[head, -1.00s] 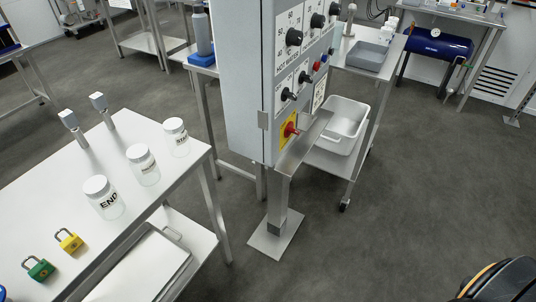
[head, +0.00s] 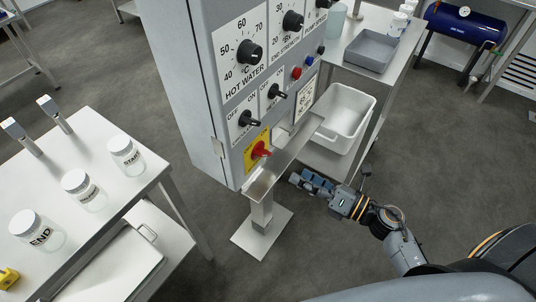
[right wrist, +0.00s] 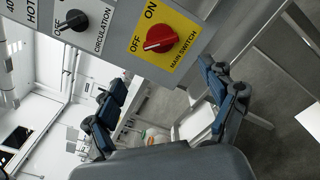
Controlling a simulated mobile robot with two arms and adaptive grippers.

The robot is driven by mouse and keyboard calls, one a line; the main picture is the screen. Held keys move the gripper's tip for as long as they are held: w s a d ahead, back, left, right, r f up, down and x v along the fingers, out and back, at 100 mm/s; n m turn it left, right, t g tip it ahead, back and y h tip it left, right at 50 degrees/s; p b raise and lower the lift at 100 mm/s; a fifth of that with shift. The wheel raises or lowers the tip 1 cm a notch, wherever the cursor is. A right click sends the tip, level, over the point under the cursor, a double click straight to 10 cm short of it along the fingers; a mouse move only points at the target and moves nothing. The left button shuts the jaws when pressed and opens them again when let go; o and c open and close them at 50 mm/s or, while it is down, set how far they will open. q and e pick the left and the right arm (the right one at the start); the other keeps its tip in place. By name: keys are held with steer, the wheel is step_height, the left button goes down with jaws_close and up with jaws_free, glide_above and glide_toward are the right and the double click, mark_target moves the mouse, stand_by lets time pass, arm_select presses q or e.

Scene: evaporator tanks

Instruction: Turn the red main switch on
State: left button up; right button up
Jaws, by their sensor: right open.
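The red main switch (head: 260,150) is a red rotary knob on a yellow plate, low on the grey control cabinet (head: 197,90). My left gripper is not in view.
A metal ledge (head: 285,155) juts out below the switch on a post. Black knobs (head: 250,52) sit above it. A cart with a white bin (head: 343,117) stands behind. A table with labelled jars (head: 76,185) is at left.

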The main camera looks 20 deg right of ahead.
mark_target(262, 152)
steer(key=p+x, duration=0.2)
steer(key=x, duration=0.9)
steer(key=shift+d, duration=0.1)
steer(key=c, duration=1.1)
steer(key=shift+c, duration=0.2)
